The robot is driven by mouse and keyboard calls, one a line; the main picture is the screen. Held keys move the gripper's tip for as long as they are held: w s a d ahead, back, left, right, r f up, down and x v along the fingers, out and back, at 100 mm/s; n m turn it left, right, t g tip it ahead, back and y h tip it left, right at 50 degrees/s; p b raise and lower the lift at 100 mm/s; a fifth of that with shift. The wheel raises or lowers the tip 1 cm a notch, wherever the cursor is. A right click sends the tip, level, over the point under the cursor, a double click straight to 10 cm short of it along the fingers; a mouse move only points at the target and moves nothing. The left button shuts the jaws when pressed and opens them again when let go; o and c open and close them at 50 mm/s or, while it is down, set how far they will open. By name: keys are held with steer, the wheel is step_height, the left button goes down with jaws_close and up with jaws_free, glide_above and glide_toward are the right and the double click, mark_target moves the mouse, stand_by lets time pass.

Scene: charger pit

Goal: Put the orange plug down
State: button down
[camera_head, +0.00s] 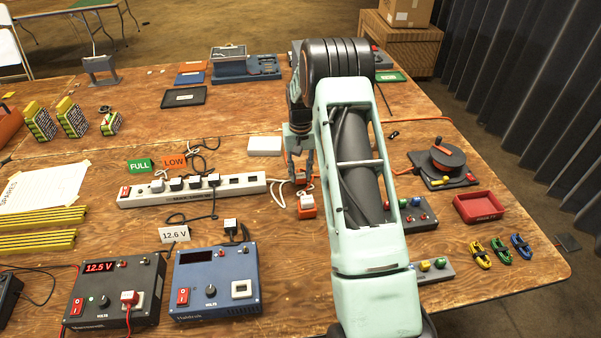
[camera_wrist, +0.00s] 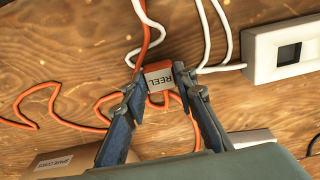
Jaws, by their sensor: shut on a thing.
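The orange plug (camera_wrist: 158,75) has a pale label reading "REEL" and an orange cord running from it. My gripper (camera_wrist: 155,82) is shut on it, one blue-grey finger on each side. In the head view my gripper (camera_head: 300,170) points down over the table, right of the power strip (camera_head: 190,190), with the plug's orange body (camera_head: 301,177) between the fingertips. Whether the plug touches the wood cannot be told. The orange cord (camera_wrist: 75,112) lies in loops on the table in the wrist view.
An orange block (camera_head: 307,206) with a pale top stands just in front of my gripper. White cords (camera_wrist: 205,35) lie close by. A white box (camera_head: 264,146) is behind left. A cable reel (camera_head: 443,160) and red tray (camera_head: 479,206) stand to the right.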

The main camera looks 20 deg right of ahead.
mark_target(300, 176)
steer(key=c, duration=1.6)
jaws_free()
step_height(300, 176, up, 12)
steer(key=shift+r, duration=0.15)
